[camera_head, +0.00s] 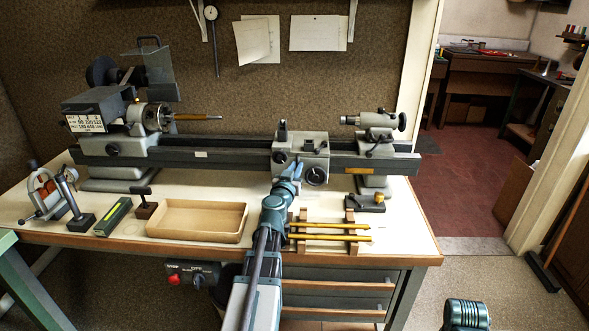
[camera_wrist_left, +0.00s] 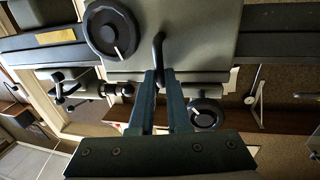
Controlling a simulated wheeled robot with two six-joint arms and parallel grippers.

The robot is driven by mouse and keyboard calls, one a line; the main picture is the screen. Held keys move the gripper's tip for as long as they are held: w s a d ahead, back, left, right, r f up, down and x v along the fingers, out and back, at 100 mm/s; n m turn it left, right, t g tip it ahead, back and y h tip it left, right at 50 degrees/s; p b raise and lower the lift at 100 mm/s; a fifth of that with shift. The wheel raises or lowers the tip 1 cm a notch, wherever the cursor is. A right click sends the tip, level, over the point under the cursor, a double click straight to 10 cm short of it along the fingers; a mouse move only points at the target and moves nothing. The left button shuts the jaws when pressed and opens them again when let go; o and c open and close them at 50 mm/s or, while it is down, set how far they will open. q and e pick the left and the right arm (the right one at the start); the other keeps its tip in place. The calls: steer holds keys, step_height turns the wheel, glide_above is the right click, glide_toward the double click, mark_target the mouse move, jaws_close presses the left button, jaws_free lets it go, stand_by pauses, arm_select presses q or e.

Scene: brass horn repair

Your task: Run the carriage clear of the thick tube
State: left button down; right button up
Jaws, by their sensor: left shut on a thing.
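The carriage (camera_head: 312,148) is a grey block on the dark lathe bed, right of the bed's middle, with a black handwheel (camera_head: 316,176) on its front. My left gripper (camera_head: 290,172) is at the carriage's front, left of that wheel. In the left wrist view its fingers (camera_wrist_left: 165,78) are shut on a dark bent handle (camera_wrist_left: 159,50) that stands out from the carriage. A brass tube (camera_head: 195,117) sticks out to the right from the chuck (camera_head: 153,117), well left of the carriage; I cannot tell if it is the thick tube. My right gripper is not in view.
The tailstock (camera_head: 377,122) stands at the right end of the bed (camera_head: 225,152). Brass tubes (camera_head: 330,237) lie on a wooden rack right of my left arm. A shallow tray (camera_head: 198,238) lies to the left. Bed shows bare between chuck and carriage, and between carriage and tailstock.

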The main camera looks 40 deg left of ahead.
arm_select(q)
steer(key=c, duration=0.9)
jaws_free()
steer(key=shift+s, duration=0.15)
